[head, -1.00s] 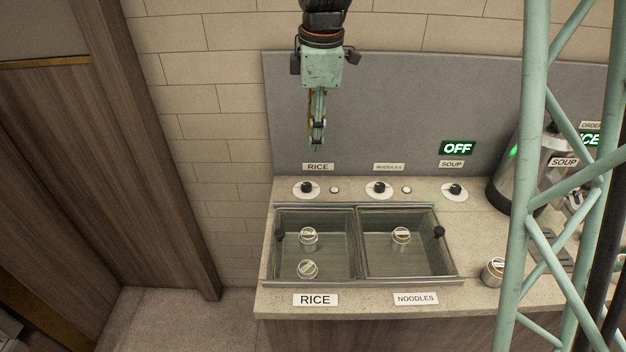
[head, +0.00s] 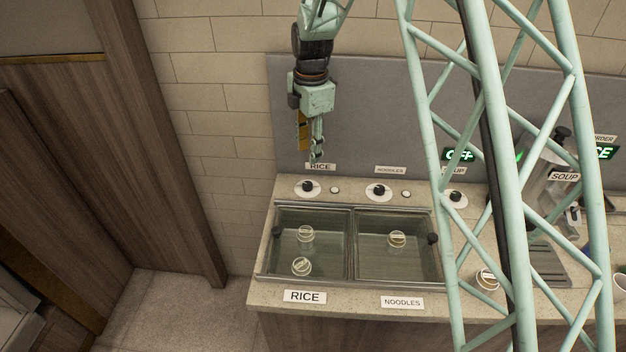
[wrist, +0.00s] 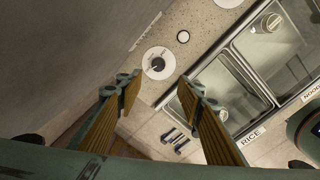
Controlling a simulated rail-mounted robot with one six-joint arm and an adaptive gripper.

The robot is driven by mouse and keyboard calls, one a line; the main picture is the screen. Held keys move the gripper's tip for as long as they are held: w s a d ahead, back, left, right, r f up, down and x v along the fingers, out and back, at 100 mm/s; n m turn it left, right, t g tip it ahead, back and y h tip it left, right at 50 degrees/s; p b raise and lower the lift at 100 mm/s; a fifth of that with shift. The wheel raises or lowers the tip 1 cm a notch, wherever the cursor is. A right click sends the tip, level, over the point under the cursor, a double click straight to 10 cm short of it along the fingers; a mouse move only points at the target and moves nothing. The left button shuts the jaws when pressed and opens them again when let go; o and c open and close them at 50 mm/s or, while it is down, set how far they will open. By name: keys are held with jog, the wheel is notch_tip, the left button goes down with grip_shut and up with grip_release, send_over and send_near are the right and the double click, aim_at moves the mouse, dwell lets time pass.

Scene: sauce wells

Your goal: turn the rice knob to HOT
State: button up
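The rice knob (head: 307,187) is a black knob on a round white dial, on the counter below the small RICE label (head: 320,167). It also shows in the wrist view (wrist: 158,64), just beyond the fingertips. Its pointer setting is too small to read. My gripper (head: 316,160) hangs pointing down above and slightly right of the knob, in front of the grey back panel, apart from the knob. In the wrist view my gripper (wrist: 157,88) has its two fingers spread wide with nothing between them.
A small white button (head: 335,190) sits right of the rice knob. The noodles knob (head: 378,190) is further right. The glass-lidded rice well (head: 281,240) and noodles well (head: 410,275) lie in front. A green lattice mast crosses the soup knob's (head: 456,199) area.

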aim_at(308, 184)
jog(key=shift+w+f, duration=0.25)
jog(key=shift+f, duration=0.25)
jog(key=shift+w+a+f+b, duration=0.1)
jog(key=shift+f+b, duration=0.05)
jog(key=shift+f, duration=2.15)
jog(key=shift+w+a+f+b, duration=0.1)
jog(key=shift+f+b, duration=0.05)
jog(key=shift+f, duration=2.1)
jog(key=shift+w+a+f+b, duration=0.1)
jog(key=shift+f+b, duration=0.05)
jog(key=shift+f, duration=2.15)
jog(key=c, duration=0.9)
